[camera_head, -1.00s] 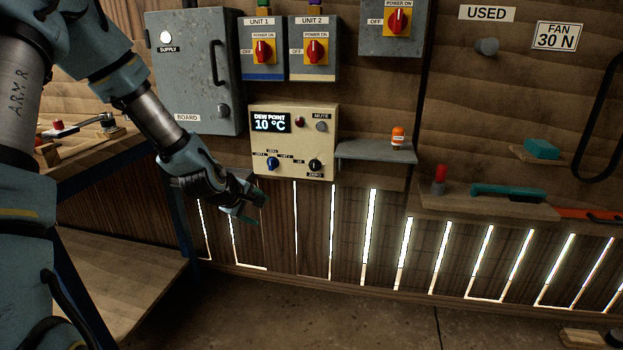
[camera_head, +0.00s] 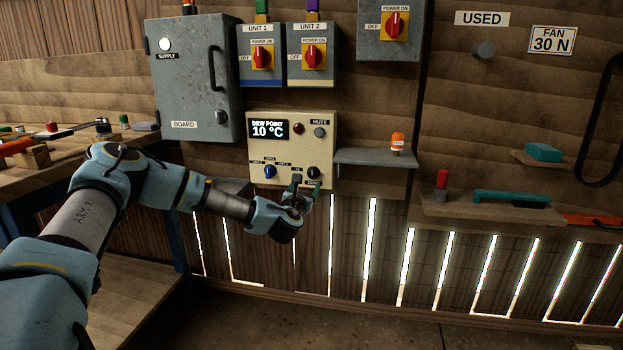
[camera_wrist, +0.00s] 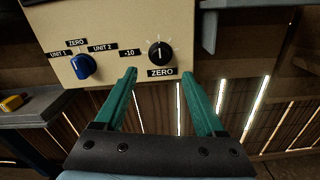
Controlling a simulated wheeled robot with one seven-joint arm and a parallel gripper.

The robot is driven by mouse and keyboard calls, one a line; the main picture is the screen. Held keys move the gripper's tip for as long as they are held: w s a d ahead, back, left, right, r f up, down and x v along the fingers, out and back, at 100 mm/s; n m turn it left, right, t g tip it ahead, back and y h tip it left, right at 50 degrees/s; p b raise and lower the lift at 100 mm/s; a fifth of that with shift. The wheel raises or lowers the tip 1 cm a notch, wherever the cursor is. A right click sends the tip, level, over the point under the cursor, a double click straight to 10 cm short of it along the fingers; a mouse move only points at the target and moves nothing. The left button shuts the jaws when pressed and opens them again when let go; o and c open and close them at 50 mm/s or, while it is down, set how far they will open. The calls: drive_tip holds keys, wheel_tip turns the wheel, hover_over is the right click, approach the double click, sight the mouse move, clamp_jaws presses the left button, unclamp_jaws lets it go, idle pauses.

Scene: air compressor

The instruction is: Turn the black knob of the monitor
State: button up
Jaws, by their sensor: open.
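The monitor (camera_head: 265,145) is a beige box on the wooden wall, with a screen reading "DEW POINT 10 °C". Its black knob (camera_head: 313,172) is at the lower right, above a ZERO label. In the wrist view the black knob (camera_wrist: 160,54) has its white mark pointing about straight up. My gripper (camera_head: 305,192) is open and empty, just below and in front of the knob. In the wrist view its two teal fingers (camera_wrist: 163,82) point toward the panel, one on each side of the knob's line, apart from the knob.
A blue selector knob (camera_head: 269,172) sits left of the black one; it also shows in the wrist view (camera_wrist: 83,66). A grey shelf (camera_head: 372,159) with an orange-capped item (camera_head: 397,144) juts out right of the monitor. Switch boxes (camera_head: 310,55) hang above. A workbench stands at left.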

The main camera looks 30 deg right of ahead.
sight(312, 176)
drive_tip(key=x, duration=0.8)
drive_tip(key=shift+d+p, duration=0.1)
drive_tip(key=shift+p, duration=0.2)
clamp_jaws()
